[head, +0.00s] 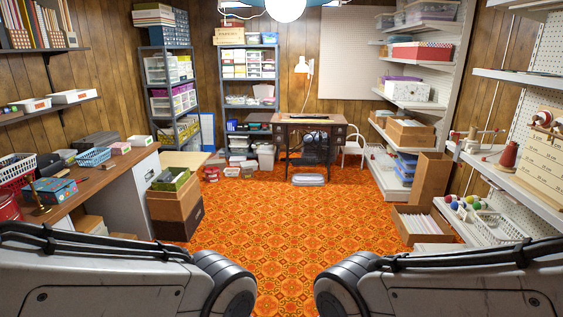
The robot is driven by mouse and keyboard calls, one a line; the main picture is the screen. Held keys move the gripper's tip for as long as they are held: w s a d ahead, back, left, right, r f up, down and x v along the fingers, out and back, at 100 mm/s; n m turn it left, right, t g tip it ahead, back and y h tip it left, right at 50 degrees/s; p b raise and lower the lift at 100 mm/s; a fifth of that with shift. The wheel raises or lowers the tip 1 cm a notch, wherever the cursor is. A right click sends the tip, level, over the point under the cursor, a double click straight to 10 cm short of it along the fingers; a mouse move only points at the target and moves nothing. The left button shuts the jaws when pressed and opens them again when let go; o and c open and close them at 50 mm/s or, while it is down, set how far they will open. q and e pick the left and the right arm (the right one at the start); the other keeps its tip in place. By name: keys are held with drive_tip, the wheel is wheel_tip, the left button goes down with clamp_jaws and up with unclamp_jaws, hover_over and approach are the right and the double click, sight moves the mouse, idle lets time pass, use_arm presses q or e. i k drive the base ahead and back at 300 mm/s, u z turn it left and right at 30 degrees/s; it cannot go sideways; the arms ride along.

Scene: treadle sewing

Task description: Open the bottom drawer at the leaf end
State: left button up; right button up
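A dark wooden treadle sewing table (308,128) stands at the far wall, small in the head view. It has a flat top with small drawers at each end and a dark metal stand below. The drawers look shut, but they are too small and dark to tell for certain. I cannot tell which end is the leaf end. My two arms come in from the lower left and lower right. Neither gripper shows in the head view, and both arms are far from the table.
Orange patterned carpet (277,215) lies clear between me and the table. Cardboard boxes (177,205) stand at the left, and a box of papers (424,223) sits on the right. A white chair (352,146) stands right of the table. A flat plastic container (308,179) lies on the floor before it.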

sight(280, 135)
drive_tip(key=u, duration=0.2)
drive_tip(key=i, duration=3.9)
drive_tip(key=z, duration=0.15)
drive_tip(key=i, duration=2.7)
drive_tip(key=z, duration=0.15)
